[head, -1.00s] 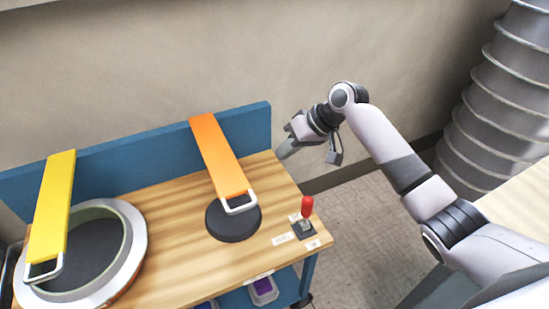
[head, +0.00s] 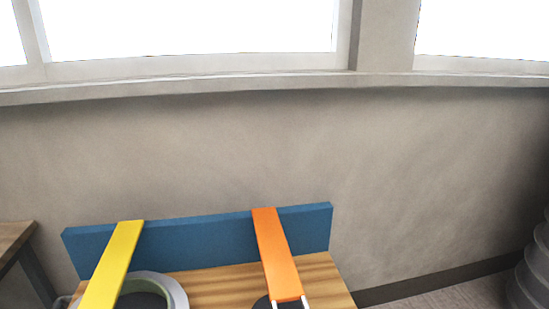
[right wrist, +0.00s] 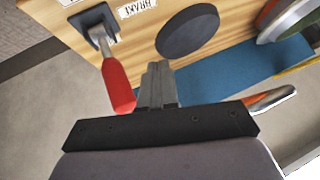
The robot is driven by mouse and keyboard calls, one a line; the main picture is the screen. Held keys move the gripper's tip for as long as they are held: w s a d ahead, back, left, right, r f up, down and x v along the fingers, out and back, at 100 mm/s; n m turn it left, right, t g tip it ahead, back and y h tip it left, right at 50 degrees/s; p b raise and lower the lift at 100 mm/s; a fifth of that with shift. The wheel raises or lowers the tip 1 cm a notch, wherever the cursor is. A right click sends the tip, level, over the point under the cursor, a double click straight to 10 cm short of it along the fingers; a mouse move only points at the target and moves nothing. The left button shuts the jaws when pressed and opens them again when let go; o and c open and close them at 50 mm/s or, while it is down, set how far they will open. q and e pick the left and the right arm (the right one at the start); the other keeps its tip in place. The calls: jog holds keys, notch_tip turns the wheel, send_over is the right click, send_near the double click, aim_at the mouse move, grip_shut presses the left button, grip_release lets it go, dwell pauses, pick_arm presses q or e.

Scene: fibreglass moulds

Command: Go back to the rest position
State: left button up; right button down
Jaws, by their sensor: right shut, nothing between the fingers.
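My right gripper (right wrist: 157,85) shows in the right wrist view, with its fingers together and empty. A red-handled lever (right wrist: 117,86) on a dark base shows just left of the fingers; I cannot tell the gap between them. Neither arm shows in the head view, and my left gripper is in no view.
The wooden table (head: 222,290) has a blue back panel (head: 195,243), a yellow bar (head: 115,262), an orange bar (head: 277,255) and a round ring (head: 174,287). The right wrist view shows a black disc (right wrist: 188,31) and a label (right wrist: 135,8).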

jog(key=s+d+f+t+h, duration=0.1)
jog(key=s+f+t, duration=0.1)
jog(key=s, duration=0.7)
jog(key=s+d+f+t+h, duration=0.1)
jog(key=s+d+f, duration=0.1)
jog(key=s, duration=0.8)
jog(key=shift+s+d+f+t+h, duration=0.15)
jog(key=shift+f+t+h, duration=0.2)
jog(key=shift+t+h, duration=0.05)
